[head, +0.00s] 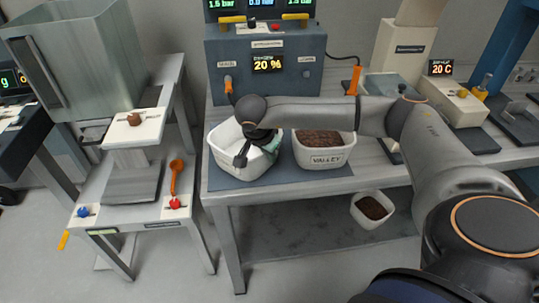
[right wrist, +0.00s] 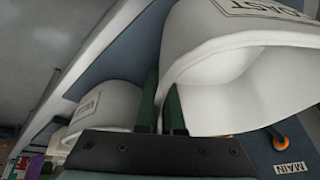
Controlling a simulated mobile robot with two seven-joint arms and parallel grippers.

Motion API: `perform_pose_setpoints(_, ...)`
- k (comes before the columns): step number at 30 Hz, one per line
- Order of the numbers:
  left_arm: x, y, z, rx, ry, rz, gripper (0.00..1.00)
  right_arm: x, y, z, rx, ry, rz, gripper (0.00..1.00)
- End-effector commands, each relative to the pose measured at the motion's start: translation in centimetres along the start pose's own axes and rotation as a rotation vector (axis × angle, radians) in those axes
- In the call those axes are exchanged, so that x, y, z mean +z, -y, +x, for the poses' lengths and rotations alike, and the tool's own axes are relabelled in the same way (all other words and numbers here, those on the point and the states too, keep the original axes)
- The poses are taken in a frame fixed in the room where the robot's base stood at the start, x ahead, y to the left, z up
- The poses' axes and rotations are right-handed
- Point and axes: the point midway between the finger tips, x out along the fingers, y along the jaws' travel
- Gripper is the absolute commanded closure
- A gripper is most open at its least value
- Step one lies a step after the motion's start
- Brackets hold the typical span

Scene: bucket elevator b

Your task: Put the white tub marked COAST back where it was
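The white tub (head: 222,149) stands on the blue mat at the left of the bench, below the grey control box. Its inside looks white and empty. In the right wrist view, the tub (right wrist: 235,65) fills the upper right, and part of its COAST label shows. My right gripper (head: 268,143) is at the tub's right side. In the right wrist view, the green fingers of this gripper (right wrist: 162,108) sit close on either side of the tub's wall at the rim, shut on it. My left gripper is not in view.
A white tub marked VALLEY (head: 327,160), full of brown grains, stands close to the right on the blue mat (head: 235,183). Another tub of grains (head: 372,210) is on the lower shelf. The control box (head: 267,75) stands behind. A scale stand with an orange scoop (head: 176,178) is at left.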

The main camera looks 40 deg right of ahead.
Motion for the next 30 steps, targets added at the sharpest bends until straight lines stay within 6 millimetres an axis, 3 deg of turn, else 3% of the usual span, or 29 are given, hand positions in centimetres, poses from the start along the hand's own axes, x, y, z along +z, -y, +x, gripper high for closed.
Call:
perform_pose_setpoints(12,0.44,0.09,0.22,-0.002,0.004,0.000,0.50,0.31,0.02,0.64,-0.003,0.001,0.001,1.00)
perform_pose_setpoints(20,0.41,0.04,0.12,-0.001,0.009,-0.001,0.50,0.27,0.00,0.52,-0.001,0.001,0.001,0.67)
perform_pose_setpoints(30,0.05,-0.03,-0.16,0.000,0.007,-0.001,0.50,0.06,0.05,0.05,-0.002,0.001,0.001,0.66)
